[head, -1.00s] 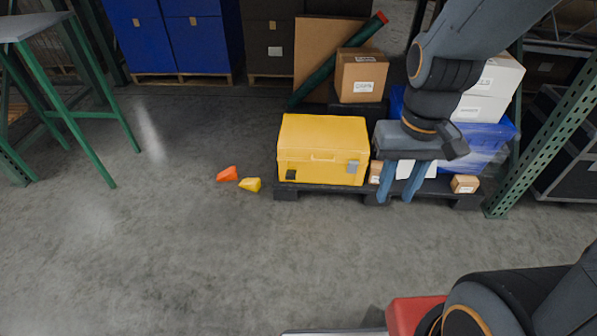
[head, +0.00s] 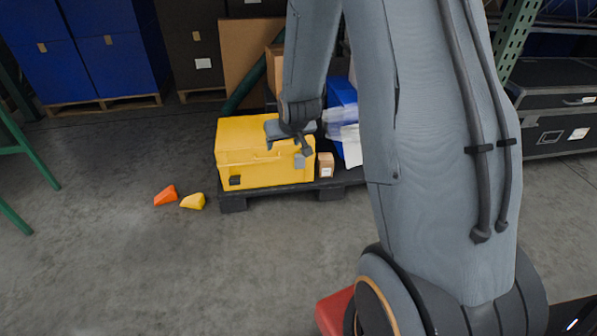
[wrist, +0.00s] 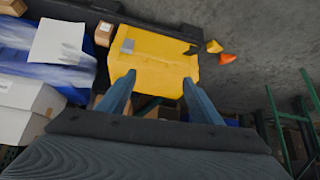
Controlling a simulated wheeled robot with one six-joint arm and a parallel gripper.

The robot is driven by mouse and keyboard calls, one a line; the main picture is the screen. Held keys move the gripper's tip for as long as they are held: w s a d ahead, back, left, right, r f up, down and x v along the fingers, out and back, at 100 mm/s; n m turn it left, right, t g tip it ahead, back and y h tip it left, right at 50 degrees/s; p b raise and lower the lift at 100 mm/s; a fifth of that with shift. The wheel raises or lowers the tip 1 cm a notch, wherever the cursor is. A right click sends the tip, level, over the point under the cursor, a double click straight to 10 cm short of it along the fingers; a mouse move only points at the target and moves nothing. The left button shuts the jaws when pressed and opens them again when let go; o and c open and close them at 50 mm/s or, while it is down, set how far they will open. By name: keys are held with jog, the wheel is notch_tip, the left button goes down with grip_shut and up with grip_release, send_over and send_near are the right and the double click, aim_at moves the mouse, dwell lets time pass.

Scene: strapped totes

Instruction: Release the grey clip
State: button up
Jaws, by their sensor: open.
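A yellow lidded case (head: 262,145) stands on a dark pallet, its front towards me. The grey clip (head: 299,160) is on the right of its front, just below my gripper (head: 287,131). A black clip (head: 235,180) is at the lower left of the front. In the wrist view my gripper (wrist: 159,80) is open and empty, with its fingers spread over the case's lid (wrist: 158,72). The grey clip (wrist: 128,46) shows there beyond the left fingertip, apart from it.
Small cartons, including one (head: 326,164) beside the case, and blue wrapped goods (wrist: 40,65) share the dark pallet (head: 275,190). An orange wedge (head: 166,196) and a yellow wedge (head: 193,201) lie on the floor at left. The floor in front is clear.

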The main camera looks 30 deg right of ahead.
jog(key=w+d+f+m+t+h+b, duration=0.1)
jog(key=w+d+f+t+b, duration=0.2)
jog(key=w+d+f+b, duration=0.35)
jog(key=w+d+f+t+h+b, duration=0.1)
jog(key=w+d+f+t+b, duration=0.2)
jog(key=w+f, duration=0.65)
jog(key=t+h+b, duration=0.2)
jog(key=t+b, duration=0.2)
jog(key=b, duration=0.6)
send_near(300, 163)
notch_tip(300, 163, up, 5)
jog(key=s, duration=0.2)
jog(key=b+x, duration=0.3)
jog(key=x, duration=0.4)
jog(key=shift+w+a+m, duration=0.2)
jog(key=shift+w+m, duration=0.2)
jog(key=shift+w, duration=0.1)
grip_shut()
jog(key=shift+f+b, duration=0.15)
jog(key=shift+b, duration=0.2)
